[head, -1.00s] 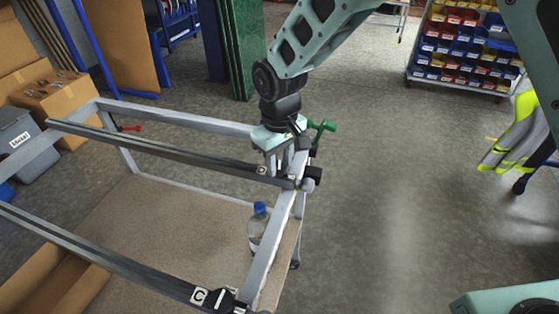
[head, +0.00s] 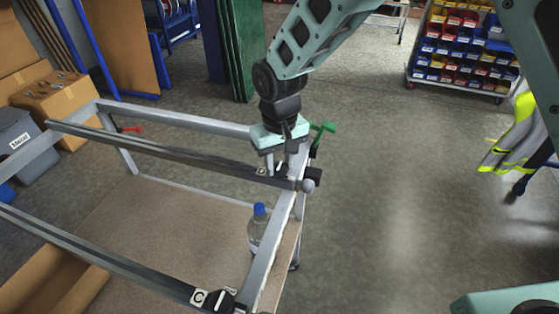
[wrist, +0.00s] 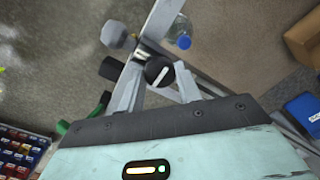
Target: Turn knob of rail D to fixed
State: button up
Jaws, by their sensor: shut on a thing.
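Rail D (head: 160,153) is a dark bar across the grey frame, with a small letter tag (head: 262,171) near its right end. Its black round knob (wrist: 159,72) shows in the wrist view with a white line running diagonally, lower left to upper right. My gripper (head: 281,168) is over the rail's right end, pointing down. In the wrist view my gripper (wrist: 159,84) has one finger on each side of the knob and is shut on it. In the head view the knob is mostly hidden by the gripper.
A grey ball-ended handle (head: 308,186) and a green clamp handle (head: 322,130) stick out close to the gripper. Rail C, with its black knob (head: 222,301), is nearer the camera. A blue-capped bottle (head: 259,225) stands inside the frame.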

aim_at(279, 166)
jog(key=o, duration=1)
notch_tip(279, 166, up, 18)
jog(key=b, duration=0.2)
jog(key=shift+f, duration=0.25)
